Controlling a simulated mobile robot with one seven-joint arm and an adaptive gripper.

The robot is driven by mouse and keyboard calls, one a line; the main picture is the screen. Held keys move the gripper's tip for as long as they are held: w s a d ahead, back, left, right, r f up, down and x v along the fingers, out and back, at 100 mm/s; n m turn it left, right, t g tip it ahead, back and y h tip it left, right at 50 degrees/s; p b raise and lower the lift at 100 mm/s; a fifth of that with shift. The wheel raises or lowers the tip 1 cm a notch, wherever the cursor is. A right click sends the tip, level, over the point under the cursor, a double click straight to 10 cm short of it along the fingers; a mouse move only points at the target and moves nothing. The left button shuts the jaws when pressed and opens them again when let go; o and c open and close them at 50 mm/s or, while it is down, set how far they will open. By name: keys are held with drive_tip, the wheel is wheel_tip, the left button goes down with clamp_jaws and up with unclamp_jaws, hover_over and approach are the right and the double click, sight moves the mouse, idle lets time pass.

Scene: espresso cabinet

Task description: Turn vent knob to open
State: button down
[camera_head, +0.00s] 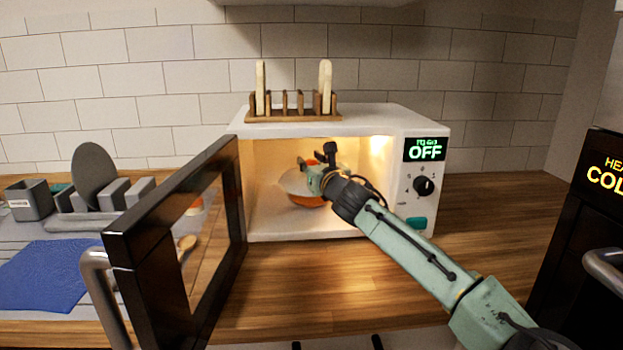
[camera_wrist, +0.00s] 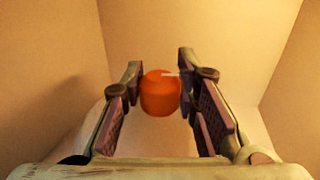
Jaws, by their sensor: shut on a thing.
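The vent knob, an orange round piece (camera_wrist: 160,94), sits between my gripper's two fingers (camera_wrist: 159,80) in the wrist view. My gripper (camera_head: 315,162) reaches into the open microwave (camera_head: 290,228) and is shut on this knob. Below it in the head view is a pale lid (camera_head: 294,183) on an orange bowl (camera_head: 306,201) inside the microwave. The gripper and wrist hide much of the lid and bowl. I cannot tell how far the knob is turned.
The microwave door (camera_head: 150,238) stands wide open at the left. Its panel reads OFF above a black dial (camera_head: 424,186). A toast rack (camera_head: 290,115) with two slices stands on top. A blue mat (camera_head: 42,273) and grey rack (camera_head: 92,222) lie left. The counter right is clear.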

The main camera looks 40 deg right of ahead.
drive_tip(key=m+h+b, duration=0.1)
drive_tip(key=m+g+h+b, duration=0.1)
drive_tip(key=h, duration=0.1)
drive_tip(key=shift+a+f, duration=0.1)
drive_tip(key=shift+f, duration=0.2)
drive_tip(key=shift+r+m+g+h+b, duration=0.25)
drive_tip(key=shift+m+g+h+b, duration=0.1)
drive_tip(key=shift+m+g+h, duration=0.6)
drive_tip(key=shift+s+d+h, duration=0.1)
drive_tip(key=shift+d+h, duration=0.1)
drive_tip(key=shift+h, duration=0.05)
drive_tip(key=c, duration=1.2)
unclamp_jaws()
drive_tip(key=shift+a, duration=0.1)
drive_tip(key=v, duration=1.2)
